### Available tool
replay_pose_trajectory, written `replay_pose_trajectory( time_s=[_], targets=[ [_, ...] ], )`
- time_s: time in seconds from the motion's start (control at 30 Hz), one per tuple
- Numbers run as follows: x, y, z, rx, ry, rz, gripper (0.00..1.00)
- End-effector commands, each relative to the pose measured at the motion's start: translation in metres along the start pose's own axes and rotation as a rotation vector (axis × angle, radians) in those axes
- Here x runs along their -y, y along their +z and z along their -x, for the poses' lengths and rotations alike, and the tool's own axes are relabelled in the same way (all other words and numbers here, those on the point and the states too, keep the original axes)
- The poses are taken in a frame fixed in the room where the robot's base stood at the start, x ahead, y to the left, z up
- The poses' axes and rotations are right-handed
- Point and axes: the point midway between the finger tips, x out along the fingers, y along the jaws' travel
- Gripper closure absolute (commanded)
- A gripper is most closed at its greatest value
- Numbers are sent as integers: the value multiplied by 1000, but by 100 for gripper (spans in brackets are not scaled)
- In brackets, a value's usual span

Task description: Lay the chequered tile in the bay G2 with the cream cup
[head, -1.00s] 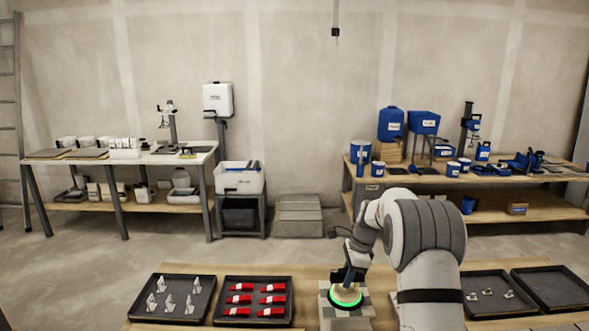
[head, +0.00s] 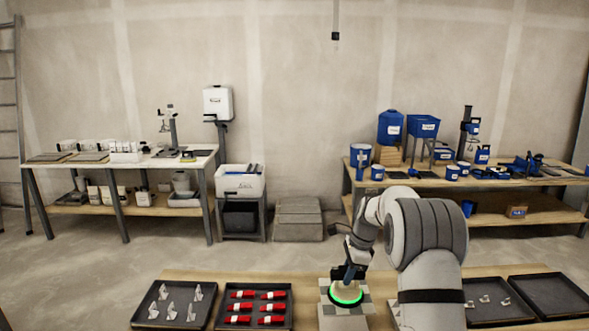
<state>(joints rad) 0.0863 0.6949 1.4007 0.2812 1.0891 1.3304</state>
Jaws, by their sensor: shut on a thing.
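My gripper (head: 349,279) is in the head view at the lower centre, pointing down. It is shut on a round suction cup (head: 347,293) with a pale top and a glowing green ring. The cup sits over a grey and white chequered tile (head: 330,310), at or just above its surface; I cannot tell whether they touch. The gripper and cup hide part of the tile. I cannot make out bay labels, so bay G2 cannot be picked out.
On the near wooden bench (head: 205,274), one dark tray (head: 140,316) holds pale clips and another (head: 220,318) holds red wedges. To the right, a tray (head: 500,320) has a few pale clips beside an empty tray (head: 552,297). Benches with tools stand at the back.

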Motion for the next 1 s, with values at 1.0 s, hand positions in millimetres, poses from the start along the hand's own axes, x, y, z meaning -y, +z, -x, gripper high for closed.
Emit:
replay_pose_trajectory(
  time_s=[1.0],
  targets=[
    [-49, 36, 5, 1, -3, -2, 100]
  ],
)
